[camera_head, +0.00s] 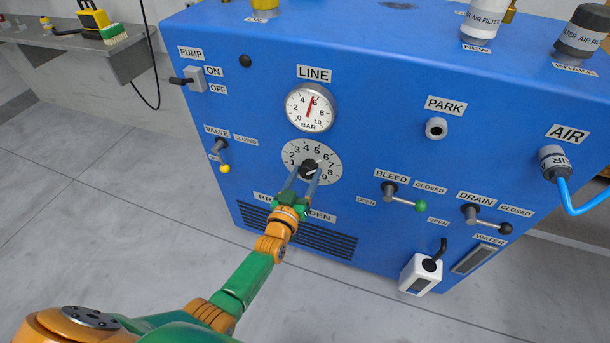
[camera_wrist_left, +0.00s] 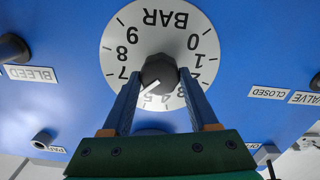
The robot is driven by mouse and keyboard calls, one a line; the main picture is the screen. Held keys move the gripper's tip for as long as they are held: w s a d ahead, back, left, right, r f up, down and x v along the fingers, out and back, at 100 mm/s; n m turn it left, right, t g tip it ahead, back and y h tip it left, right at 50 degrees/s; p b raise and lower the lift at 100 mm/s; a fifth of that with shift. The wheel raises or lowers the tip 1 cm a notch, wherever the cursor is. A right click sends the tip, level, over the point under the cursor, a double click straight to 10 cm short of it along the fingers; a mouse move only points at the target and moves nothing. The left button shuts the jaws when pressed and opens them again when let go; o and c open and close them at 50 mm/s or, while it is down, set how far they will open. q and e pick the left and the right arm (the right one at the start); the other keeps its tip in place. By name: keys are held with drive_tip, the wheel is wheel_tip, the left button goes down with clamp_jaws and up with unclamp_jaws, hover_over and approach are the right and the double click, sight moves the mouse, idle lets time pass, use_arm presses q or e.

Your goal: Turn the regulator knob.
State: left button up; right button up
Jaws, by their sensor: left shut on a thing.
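The dark regulator knob (camera_head: 310,167) sits at the middle of a white numbered dial (camera_head: 326,176) on the front of the blue machine. My left gripper (camera_head: 307,175) reaches up from below with its two fingers on either side of the knob, shut on it. In the left wrist view the dial appears upside down, and the knob (camera_wrist_left: 159,72) lies between the fingertips. Its white pointer aims at the lower left there, near the partly hidden 5 and 6. The LINE gauge (camera_head: 310,107) above has its red needle between 4 and 6. My right gripper is not in view.
The valve lever (camera_head: 222,155) hangs down left of the dial. The bleed lever (camera_head: 403,197) and drain lever (camera_head: 486,220) point right, toward CLOSED. The pump switch (camera_head: 195,79) is at upper left. A blue air hose (camera_head: 569,198) hangs at the right.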

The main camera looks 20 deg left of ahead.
use_arm(q)
drive_tip(key=o, duration=1.4)
drive_tip(key=shift+f, duration=0.1)
drive_tip(key=shift+c, duration=0.2)
drive_tip(key=shift+s, duration=0.25)
drive_tip(key=s+p, duration=0.2)
drive_tip(key=s, duration=0.4)
drive_tip(key=shift+s+a, duration=0.15)
drive_tip(key=shift+s, duration=0.15)
